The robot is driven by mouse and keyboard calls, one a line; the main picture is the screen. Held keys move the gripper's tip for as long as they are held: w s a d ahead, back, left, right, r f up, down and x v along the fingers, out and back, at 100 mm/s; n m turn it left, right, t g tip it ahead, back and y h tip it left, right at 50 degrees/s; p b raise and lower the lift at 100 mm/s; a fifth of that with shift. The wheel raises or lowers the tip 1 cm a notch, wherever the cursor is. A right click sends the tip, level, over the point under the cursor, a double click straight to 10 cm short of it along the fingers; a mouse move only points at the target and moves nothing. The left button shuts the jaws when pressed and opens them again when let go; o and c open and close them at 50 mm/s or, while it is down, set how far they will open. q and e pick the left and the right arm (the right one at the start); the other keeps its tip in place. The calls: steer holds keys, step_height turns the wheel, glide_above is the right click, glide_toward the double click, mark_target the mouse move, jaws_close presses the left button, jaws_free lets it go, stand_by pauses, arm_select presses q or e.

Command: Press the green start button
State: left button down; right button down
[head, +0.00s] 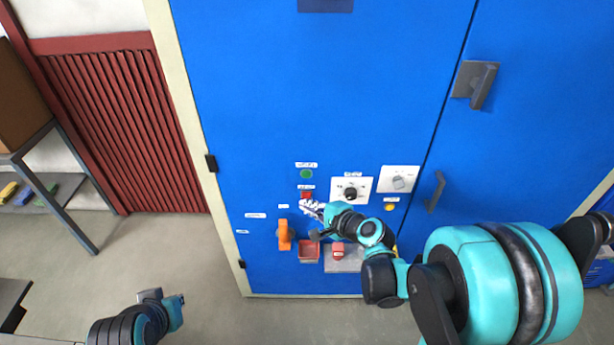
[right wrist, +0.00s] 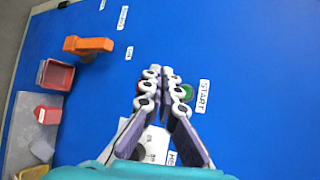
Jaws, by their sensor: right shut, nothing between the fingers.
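The green start button (head: 306,174) is on the blue cabinet front, below a small white label. In the right wrist view the green button (right wrist: 188,92) shows beside the START label (right wrist: 203,96), partly covered by a finger. My right gripper (head: 307,208) is shut and empty in front of the panel, lower than the green button in the head view and overlapping a red button (head: 306,195). In the right wrist view its fingertips (right wrist: 161,72) lie just left of the green button. Contact with the panel cannot be told.
A dial plate (head: 364,186) and a switch plate (head: 399,180) sit right of the buttons. An orange handle (head: 284,235), a red bin (head: 309,257) and a grey tray (head: 335,265) with a red item are below. A door handle (head: 435,192) is at right.

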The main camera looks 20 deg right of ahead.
mark_target(306, 174)
steer(key=shift+w, duration=0.1)
steer(key=w+d, duration=0.2)
steer(key=w, duration=0.6)
steer(key=shift+w+d, duration=0.15)
steer(key=shift+d, duration=0.05)
steer(key=shift+w, duration=0.1)
stand_by(1.2)
steer(key=shift+w+d, duration=0.15)
steer(key=shift+w, duration=0.15)
steer(key=shift+w+d+b, duration=0.1)
steer(key=shift+w+b, duration=0.2)
steer(key=shift+w, duration=0.1)
stand_by(0.6)
steer(key=shift+s, duration=0.1)
steer(key=shift+s+a, duration=0.25)
steer(key=shift+s, duration=0.5)
